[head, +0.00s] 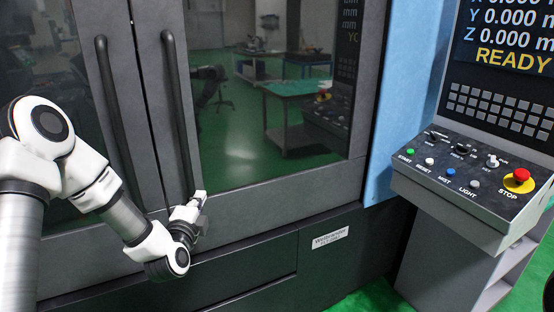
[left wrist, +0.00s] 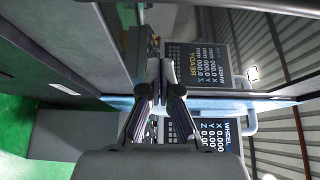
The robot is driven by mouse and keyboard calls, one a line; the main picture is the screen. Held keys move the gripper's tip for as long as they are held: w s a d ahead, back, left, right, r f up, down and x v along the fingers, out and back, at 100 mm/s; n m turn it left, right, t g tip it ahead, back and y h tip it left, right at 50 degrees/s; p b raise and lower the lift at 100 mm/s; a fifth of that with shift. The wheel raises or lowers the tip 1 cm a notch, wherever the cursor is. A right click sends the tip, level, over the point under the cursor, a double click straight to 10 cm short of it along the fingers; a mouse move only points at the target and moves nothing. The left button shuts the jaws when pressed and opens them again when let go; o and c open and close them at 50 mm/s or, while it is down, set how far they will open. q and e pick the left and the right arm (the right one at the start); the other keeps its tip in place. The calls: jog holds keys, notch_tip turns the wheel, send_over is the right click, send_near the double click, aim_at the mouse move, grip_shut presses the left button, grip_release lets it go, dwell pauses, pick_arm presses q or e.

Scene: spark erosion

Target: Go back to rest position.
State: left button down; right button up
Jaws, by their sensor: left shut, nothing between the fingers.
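My left arm (head: 110,205) comes in from the left in the head view, bent in front of the machine doors. My left gripper (head: 199,199) is in front of the lower part of the right door, near the lower end of its handle. I cannot tell from the head view whether it touches the door. In the left wrist view the left gripper (left wrist: 162,72) has its fingertips together, with nothing between them. My right gripper is not in view.
The machine's closed doors carry two long dark handles (head: 118,120) and (head: 179,110). The window (head: 260,120) reflects the room. At the right a control panel (head: 470,185) juts out, with several buttons and a red stop button (head: 521,175). Its screen (head: 510,35) reads READY. Green floor (head: 375,297) shows below.

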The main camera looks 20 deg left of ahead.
pick_arm(q)
jog(key=s+d+f+m+g+h+b, duration=0.1)
jog(key=s+d+f+g+h, duration=0.15)
jog(key=d+f, duration=0.45)
jog(key=s+d+f+m+g+h+b, duration=0.15)
jog(key=s+f, duration=0.25)
jog(key=f, duration=0.8)
jog(key=s+d+f+g+h, duration=0.1)
jog(key=s+d+f+g, duration=0.3)
jog(key=f, duration=0.5)
jog(key=s+d+f+n+g, duration=0.3)
jog(key=s+n, duration=0.5)
jog(key=s, duration=0.3)
jog(key=s+d+f+n+g, duration=0.3)
jog(key=s+f+n+g, duration=0.3)
jog(key=s+n, duration=0.3)
jog(key=shift+s+f+h+b, duration=0.35)
jog(key=shift+s+f+h, duration=0.05)
jog(key=shift+s, duration=0.8)
jog(key=shift+d, duration=0.15)
